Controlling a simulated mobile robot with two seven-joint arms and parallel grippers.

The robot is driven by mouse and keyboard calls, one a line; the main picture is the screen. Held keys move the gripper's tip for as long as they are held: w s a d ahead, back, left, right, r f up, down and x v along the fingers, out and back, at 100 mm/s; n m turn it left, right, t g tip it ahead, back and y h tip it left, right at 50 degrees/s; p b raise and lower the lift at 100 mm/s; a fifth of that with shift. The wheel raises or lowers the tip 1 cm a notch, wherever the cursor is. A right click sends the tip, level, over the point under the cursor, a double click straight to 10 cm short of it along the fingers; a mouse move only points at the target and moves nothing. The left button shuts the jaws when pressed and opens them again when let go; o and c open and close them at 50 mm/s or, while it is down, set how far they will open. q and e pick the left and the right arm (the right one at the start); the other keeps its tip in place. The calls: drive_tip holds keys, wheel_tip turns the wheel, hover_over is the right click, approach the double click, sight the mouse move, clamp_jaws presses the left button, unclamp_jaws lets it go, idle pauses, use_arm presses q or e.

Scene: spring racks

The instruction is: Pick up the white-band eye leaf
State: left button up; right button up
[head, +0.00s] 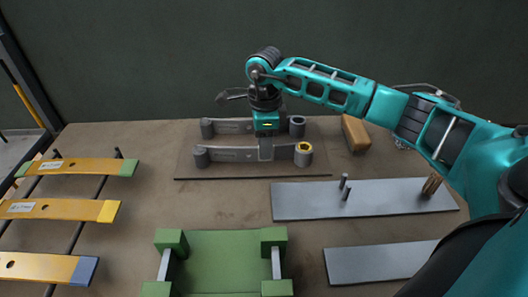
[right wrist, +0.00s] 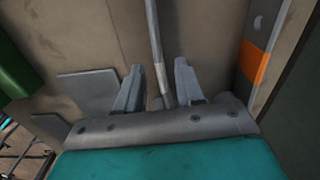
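Two grey eye leaves lie side by side on a dark mat (head: 240,173) at the back of the table. The front leaf (head: 232,154) has a rolled eye at each end, with a yellowish ring in its right eye. The back leaf (head: 233,126) is partly hidden by my right gripper (head: 265,155). My left gripper is out of view.
An orange band (right wrist: 253,62) marks a neighbouring bar in the right wrist view. Yellow leaves (head: 70,210) lie on a rack at left. A green fixture (head: 222,262) stands in front. Grey plates (head: 385,200) and a brown block (head: 355,133) are at right.

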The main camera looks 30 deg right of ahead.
wheel_tip(320, 180, down, 2)
drive_tip(key=shift+f, duration=0.15)
clamp_jaws()
idle(0.3)
drive_tip(key=shift+w, duration=0.1)
idle(0.3)
